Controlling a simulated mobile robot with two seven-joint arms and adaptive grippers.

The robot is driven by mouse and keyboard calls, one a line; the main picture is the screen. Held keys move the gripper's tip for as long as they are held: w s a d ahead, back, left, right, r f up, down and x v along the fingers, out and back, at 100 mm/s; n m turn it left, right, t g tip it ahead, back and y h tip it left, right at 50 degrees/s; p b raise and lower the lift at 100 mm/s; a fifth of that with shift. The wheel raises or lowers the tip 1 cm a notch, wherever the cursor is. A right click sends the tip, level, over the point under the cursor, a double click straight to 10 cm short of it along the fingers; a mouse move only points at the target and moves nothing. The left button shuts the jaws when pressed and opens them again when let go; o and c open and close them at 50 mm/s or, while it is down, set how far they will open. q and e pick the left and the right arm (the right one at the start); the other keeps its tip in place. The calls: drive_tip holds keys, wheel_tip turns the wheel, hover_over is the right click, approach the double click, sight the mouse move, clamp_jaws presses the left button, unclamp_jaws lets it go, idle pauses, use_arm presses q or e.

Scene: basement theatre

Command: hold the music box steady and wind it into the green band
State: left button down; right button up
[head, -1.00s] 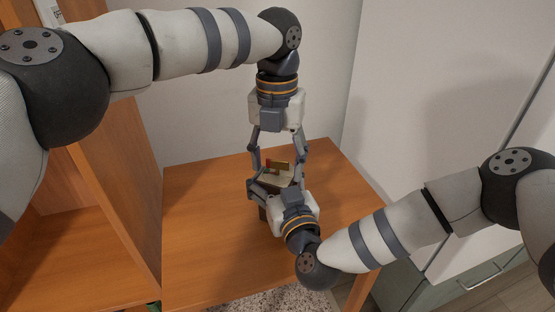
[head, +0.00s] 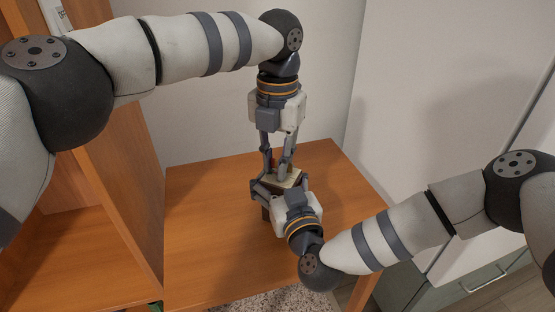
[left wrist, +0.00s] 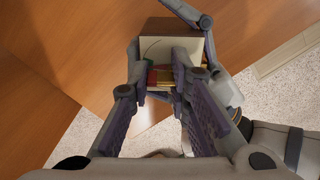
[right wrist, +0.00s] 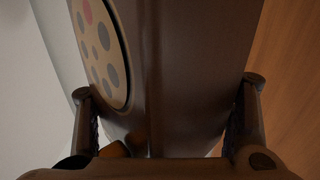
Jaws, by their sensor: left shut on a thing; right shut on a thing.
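The music box is a dark brown block with a cream top (left wrist: 160,48); its brown side fills the right wrist view (right wrist: 190,60). Small red and green patches (left wrist: 152,77) show beside the key, partly hidden by the fingers. My right gripper (right wrist: 167,110) has one finger on either side of the box and grips its body.
The box stands on an orange-brown wooden table (head: 215,215). The table's left part is bare. A wooden shelf unit (head: 115,190) stands at the left, and a white cabinet (head: 430,120) stands close on the right. Speckled floor (head: 275,301) shows in front.

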use_arm(q)
drive_tip(key=c, duration=1)
unclamp_jaws()
drive_tip(key=shift+s+d, duration=0.35)
drive_tip(key=shift+d, duration=0.25)
drive_tip(key=shift+c, duration=0.2)
use_arm(e)
drive_tip(key=shift+s+a+r, duration=0.1)
drive_tip(key=shift+a+r, duration=0.05)
drive_tip(key=shift+a, duration=0.2)
use_arm(q)
drive_tip(key=shift+a, duration=0.15)
use_arm(e)
drive_tip(key=shift+d, duration=0.1)
use_arm(q)
drive_tip(key=shift+w, duration=0.1)
use_arm(e)
drive_tip(key=shift+d, duration=0.1)
use_arm(q)
wheel_tip(320, 180, up, 12)
use_arm(e)
drive_tip(key=o, duration=1.7)
drive_tip(key=shift+o, duration=0.2)
